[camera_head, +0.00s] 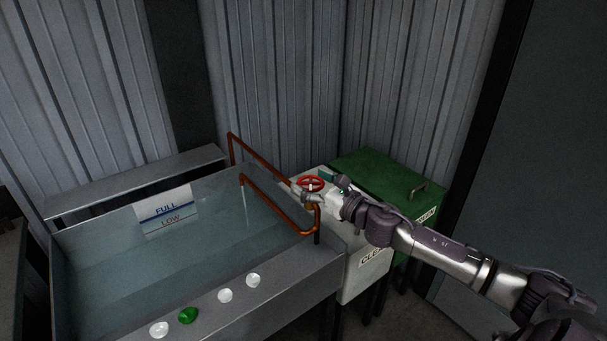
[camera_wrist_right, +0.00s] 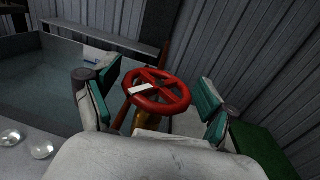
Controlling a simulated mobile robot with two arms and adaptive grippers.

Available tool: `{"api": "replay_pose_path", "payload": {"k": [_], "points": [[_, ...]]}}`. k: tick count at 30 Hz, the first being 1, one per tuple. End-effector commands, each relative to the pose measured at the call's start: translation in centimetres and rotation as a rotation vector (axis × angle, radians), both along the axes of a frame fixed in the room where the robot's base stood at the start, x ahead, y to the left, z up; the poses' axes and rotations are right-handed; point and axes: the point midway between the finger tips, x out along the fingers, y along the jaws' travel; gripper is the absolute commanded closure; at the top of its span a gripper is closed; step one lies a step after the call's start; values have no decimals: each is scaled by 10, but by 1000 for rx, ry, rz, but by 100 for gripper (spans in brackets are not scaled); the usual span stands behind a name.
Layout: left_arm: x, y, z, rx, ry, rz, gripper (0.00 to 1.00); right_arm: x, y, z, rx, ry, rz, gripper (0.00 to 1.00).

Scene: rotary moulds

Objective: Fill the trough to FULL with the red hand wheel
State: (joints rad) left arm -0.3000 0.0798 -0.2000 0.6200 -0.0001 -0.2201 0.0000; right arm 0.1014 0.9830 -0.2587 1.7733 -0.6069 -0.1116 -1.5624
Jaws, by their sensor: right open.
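The red hand wheel (camera_head: 311,183) sits on the copper pipe beside the trough (camera_head: 290,277). In the right wrist view, the wheel (camera_wrist_right: 158,105) has a white mark on one spoke. My right gripper (camera_head: 322,190) is at the wheel. Its open teal-padded fingers (camera_wrist_right: 153,98) stand on either side of the rim, with gaps visible. The trough holds clear water (camera_head: 110,275). A sign (camera_head: 165,208) on its back wall reads FULL above LOW; the water surface appears near LOW. The copper spout (camera_head: 275,205) ends over the trough. My left gripper is out of view.
Several glassy domes, one green (camera_head: 188,315), sit on the trough's front ledge. A pale bin (camera_head: 362,285) with partly hidden lettering stands right of the trough. A green lidded box (camera_head: 385,180) is behind my right arm. Corrugated walls (camera_head: 280,75) close off the back.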

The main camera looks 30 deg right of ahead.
Motion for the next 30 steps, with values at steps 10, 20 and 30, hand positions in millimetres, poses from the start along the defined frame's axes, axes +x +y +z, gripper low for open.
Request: {"api": "replay_pose_path", "payload": {"k": [10,20,30], "points": [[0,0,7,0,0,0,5,25,5,0,0,0,0,16],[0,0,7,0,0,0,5,26,5,0,0,0,0,31],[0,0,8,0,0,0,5,25,5,0,0,0,-4,66]]}}
